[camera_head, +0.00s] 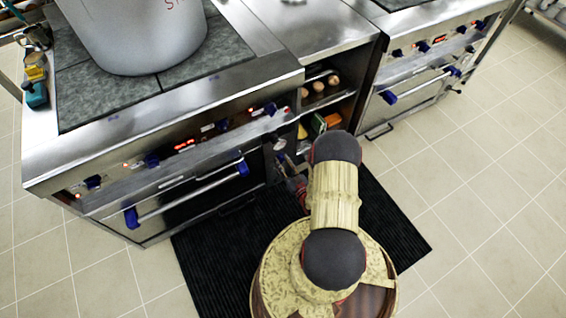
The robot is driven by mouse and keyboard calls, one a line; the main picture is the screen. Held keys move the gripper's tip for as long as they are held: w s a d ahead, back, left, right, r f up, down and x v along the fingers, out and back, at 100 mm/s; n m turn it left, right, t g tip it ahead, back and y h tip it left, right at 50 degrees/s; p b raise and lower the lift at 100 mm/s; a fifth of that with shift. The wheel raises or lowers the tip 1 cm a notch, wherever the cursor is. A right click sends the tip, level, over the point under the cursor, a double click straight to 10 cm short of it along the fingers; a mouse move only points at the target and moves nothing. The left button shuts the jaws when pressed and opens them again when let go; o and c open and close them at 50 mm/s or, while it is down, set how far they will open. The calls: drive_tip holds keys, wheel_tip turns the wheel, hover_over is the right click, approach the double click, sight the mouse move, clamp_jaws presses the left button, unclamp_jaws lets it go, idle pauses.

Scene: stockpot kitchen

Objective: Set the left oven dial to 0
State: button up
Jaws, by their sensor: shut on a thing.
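The left oven (130,155) has a steel front panel with several blue dials. One dial (92,182) is near its left end, another (151,161) is left of the red display (185,145), and others (222,125) (270,108) are to the right. Their pointer marks are too small to read. My gripper (279,147) is low by the oven's right end, beside the open shelves and partly hidden by my arm. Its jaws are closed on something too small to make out. It shows below the rightmost visible dial; I cannot tell whether it touches the panel.
A large steel stockpot (135,35) stands on the left cooktop. The oven door handle (190,196) has blue ends and sticks out. Shelves (330,98) with jars separate the left oven from a second oven (425,65). A black mat (215,250) lies on the tiled floor.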

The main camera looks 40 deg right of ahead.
drive_tip(key=n, duration=1.1)
drive_tip(key=shift+a+f+n, duration=0.1)
drive_tip(key=shift+n, duration=0.3)
idle(0.3)
drive_tip(key=o, duration=1.1)
drive_tip(key=shift+o, duration=0.3)
drive_tip(key=v, duration=1.2)
